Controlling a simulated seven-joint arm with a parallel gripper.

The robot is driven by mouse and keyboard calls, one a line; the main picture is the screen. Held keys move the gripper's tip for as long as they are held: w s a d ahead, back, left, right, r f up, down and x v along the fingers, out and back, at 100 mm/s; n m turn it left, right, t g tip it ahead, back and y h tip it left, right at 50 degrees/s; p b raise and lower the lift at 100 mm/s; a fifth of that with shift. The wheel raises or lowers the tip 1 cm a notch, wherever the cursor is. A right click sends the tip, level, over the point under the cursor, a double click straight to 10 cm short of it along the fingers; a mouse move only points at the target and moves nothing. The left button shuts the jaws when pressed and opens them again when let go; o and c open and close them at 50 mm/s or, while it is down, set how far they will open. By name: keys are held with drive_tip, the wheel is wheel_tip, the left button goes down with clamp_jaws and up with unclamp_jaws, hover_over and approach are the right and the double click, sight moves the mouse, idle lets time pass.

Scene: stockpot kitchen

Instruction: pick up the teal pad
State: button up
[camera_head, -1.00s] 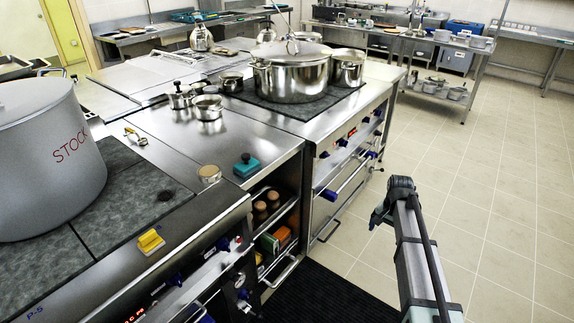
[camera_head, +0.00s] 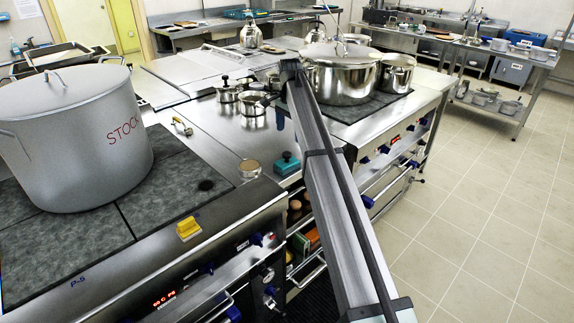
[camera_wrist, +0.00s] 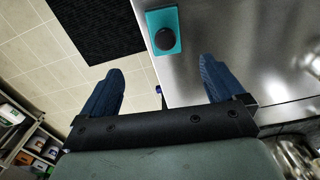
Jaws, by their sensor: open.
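The teal pad (camera_head: 286,167) with a dark round knob on top sits on the steel counter near its front edge, just left of my arm in the head view. In the wrist view the teal pad (camera_wrist: 155,18) lies flat at the top middle, beyond the fingertips. My gripper (camera_wrist: 160,66) is open, its two blue fingers wide apart with nothing between them. In the head view my gripper is mostly hidden behind my arm, over the counter behind the pad.
A round-lidded tin (camera_head: 249,168) stands left of the pad. Small pans (camera_head: 254,104) stand behind it, and a large lidded pot (camera_head: 343,80) is on the right hob. The STOCK pot (camera_head: 70,145) and yellow block (camera_head: 188,229) are further left.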

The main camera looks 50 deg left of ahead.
sight(287, 153)
drive_tip(key=f, duration=0.8)
drive_tip(key=a+f, duration=0.1)
drive_tip(key=f, duration=0.4)
drive_tip(key=shift+s+f, duration=0.1)
drive_tip(key=shift+s, duration=0.1)
drive_tip(key=c, duration=1.2)
